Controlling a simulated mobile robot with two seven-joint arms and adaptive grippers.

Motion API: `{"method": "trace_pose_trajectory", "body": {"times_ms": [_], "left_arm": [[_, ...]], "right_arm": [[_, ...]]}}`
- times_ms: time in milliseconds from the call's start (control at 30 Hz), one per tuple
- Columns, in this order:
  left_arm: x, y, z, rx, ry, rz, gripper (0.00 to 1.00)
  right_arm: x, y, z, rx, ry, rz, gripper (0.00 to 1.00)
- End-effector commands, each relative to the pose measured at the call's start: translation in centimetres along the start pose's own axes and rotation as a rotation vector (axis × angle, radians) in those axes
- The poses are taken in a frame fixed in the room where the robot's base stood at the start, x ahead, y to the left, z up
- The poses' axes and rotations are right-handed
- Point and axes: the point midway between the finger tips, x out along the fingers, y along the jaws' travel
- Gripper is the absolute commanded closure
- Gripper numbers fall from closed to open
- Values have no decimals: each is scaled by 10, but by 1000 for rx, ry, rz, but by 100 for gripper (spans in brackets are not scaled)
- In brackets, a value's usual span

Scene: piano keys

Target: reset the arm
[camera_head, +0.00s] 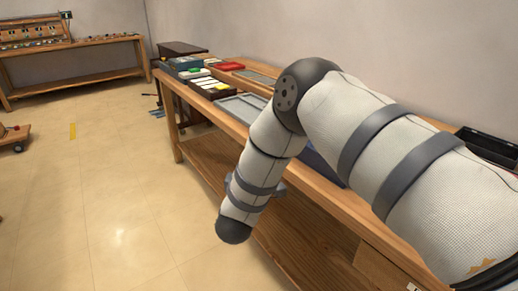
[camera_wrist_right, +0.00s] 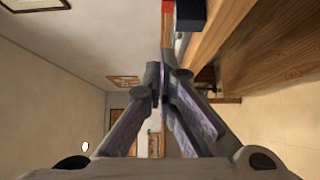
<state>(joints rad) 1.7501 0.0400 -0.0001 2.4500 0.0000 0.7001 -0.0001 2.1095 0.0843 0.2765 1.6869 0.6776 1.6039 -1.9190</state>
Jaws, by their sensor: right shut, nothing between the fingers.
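My right arm (camera_head: 395,140) comes in from the right in the head view and bends down in front of the wooden workbench. Its gripper does not show there. In the right wrist view my right gripper (camera_wrist_right: 162,75) is shut with its fingertips together, and nothing is held between them. My left arm and gripper are in neither view.
The long workbench (camera_head: 340,203) runs along the wall, partly hidden by my arm. On it are a grey tray (camera_head: 240,107), a red tray (camera_head: 229,66) and a black tray (camera_head: 487,146). Another wooden table (camera_head: 92,43) stands far left. The floor (camera_head: 110,200) at left is mostly clear.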

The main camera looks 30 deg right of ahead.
Motion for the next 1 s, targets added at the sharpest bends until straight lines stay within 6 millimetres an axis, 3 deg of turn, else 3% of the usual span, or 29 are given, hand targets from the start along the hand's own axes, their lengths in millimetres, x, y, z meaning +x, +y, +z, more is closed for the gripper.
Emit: {"method": "trace_pose_trajectory", "body": {"times_ms": [467,567,667,700,800,900,1000], "left_arm": [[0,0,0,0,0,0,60],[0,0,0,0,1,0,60],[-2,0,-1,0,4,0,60],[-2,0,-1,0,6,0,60],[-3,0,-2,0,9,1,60],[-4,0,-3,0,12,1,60],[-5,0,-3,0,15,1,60]], "right_arm": [[-2,-2,0,1,2,-2,100],[-12,-27,0,43,53,-72,100],[-48,-95,6,170,150,-294,100],[-71,-127,14,234,171,-420,100],[-138,-196,46,376,137,-742,100],[-213,-243,92,481,-11,-1040,100],[-291,-266,146,544,-248,-1286,100]]}}
